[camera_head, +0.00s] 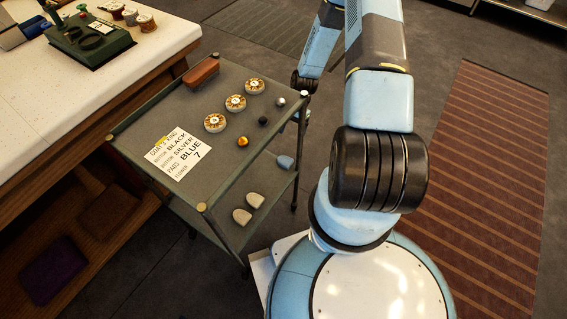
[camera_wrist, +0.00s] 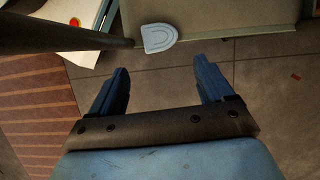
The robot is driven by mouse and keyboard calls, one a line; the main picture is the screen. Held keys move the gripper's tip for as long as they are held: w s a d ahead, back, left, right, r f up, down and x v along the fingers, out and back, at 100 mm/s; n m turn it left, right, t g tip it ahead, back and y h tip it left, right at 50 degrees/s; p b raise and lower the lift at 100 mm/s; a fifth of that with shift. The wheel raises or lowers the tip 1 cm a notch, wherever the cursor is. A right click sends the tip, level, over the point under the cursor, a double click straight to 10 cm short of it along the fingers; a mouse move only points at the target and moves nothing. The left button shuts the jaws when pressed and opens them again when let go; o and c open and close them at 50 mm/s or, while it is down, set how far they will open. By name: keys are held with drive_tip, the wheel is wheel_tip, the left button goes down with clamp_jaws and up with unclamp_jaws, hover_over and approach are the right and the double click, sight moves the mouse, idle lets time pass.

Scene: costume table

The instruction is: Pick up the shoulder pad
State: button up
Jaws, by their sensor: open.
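A pale blue-grey shoulder pad (camera_head: 285,162) lies on the lower shelf of the cart, near its right end. In the wrist view the pad (camera_wrist: 158,38) is D-shaped with a curved stitch line and lies at the shelf edge, beside a dark post. My gripper (camera_wrist: 161,78) is open and empty. Its two blue fingers point toward the shelf, and the pad shows beyond them, between their lines and apart from them. Two beige shoulder pads (camera_head: 242,216) (camera_head: 255,200) lie farther left on the same shelf. My fingers cannot be made out in the head view.
The cart's top shelf (camera_head: 190,105) overhangs the lower shelf (camera_head: 232,235). A corner post (camera_wrist: 60,43) stands close to the pad. Open floor (camera_wrist: 270,90) lies before the shelf.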

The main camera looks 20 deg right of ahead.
sight(284, 161)
drive_tip(key=x, duration=1.3)
drive_tip(key=shift+s+f, duration=0.1)
drive_tip(key=shift+f, duration=0.2)
drive_tip(key=c, duration=0.7)
drive_tip(key=shift+r, duration=0.1)
drive_tip(key=shift+r, duration=0.6)
drive_tip(key=shift+v, duration=1.2)
drive_tip(key=w+d, duration=1)
drive_tip(key=d, duration=0.3)
drive_tip(key=shift+w+d, duration=0.15)
drive_tip(key=shift+w, duration=0.2)
